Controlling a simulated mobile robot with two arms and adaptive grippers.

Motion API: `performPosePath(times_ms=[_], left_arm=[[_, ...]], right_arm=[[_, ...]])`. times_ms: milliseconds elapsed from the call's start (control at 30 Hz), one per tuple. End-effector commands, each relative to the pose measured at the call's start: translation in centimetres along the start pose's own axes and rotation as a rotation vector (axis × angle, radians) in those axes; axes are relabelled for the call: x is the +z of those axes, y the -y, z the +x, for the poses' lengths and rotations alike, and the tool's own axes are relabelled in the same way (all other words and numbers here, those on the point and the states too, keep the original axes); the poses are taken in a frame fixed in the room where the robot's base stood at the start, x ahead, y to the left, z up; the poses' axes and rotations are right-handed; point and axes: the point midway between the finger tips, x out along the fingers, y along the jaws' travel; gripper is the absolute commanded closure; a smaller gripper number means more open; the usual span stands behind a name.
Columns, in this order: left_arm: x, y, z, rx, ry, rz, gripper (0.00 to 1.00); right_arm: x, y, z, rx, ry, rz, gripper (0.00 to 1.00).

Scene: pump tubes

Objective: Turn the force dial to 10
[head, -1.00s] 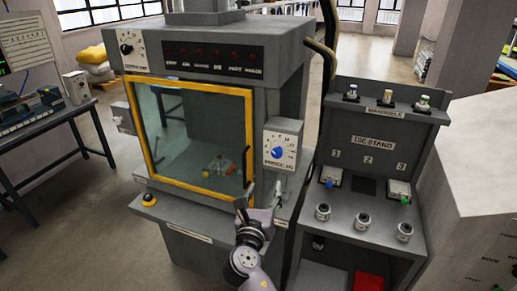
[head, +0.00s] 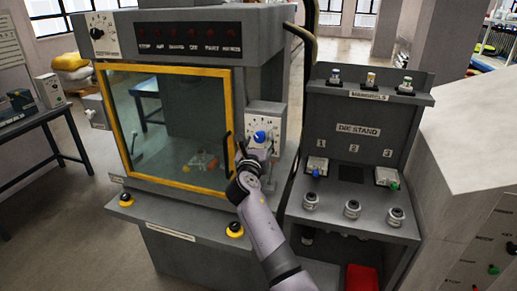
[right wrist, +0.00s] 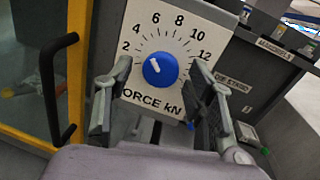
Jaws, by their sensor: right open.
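The force dial is a blue knob (head: 260,137) on a white plate (head: 262,118) right of the machine's yellow-framed window. In the right wrist view the blue knob (right wrist: 160,69) has a white mark pointing up and slightly left, roughly between 4 and 6. The white plate (right wrist: 182,42) shows numbers from 2 to 12 and the words FORCE kN, partly hidden. My right gripper (head: 254,152) is in front of the dial. In the wrist view its open fingers (right wrist: 160,72) stand on either side of the knob, with gaps to it. My left gripper is not in view.
A black door handle (right wrist: 58,90) is close to the left of my right gripper. The die stand (head: 358,130) with mandrels and dies is to the right. Yellow-based buttons (head: 234,229) sit on the machine's front ledge.

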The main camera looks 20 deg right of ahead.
Motion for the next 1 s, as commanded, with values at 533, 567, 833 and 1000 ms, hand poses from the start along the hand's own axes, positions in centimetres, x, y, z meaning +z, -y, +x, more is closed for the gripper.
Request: performPosePath(times_ms=[533,567,833,1000], left_arm=[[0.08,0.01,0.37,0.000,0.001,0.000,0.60],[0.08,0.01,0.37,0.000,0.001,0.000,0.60],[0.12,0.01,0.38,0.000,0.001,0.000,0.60],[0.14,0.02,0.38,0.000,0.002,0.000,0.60]], right_arm=[[0.06,0.00,0.57,0.000,0.000,-0.001,0.61],[0.06,0.00,0.56,0.000,0.000,-0.001,0.63],[0.05,-0.01,0.55,0.000,0.000,-0.001,0.81],[0.04,-0.03,0.54,0.001,0.000,0.000,0.92]])
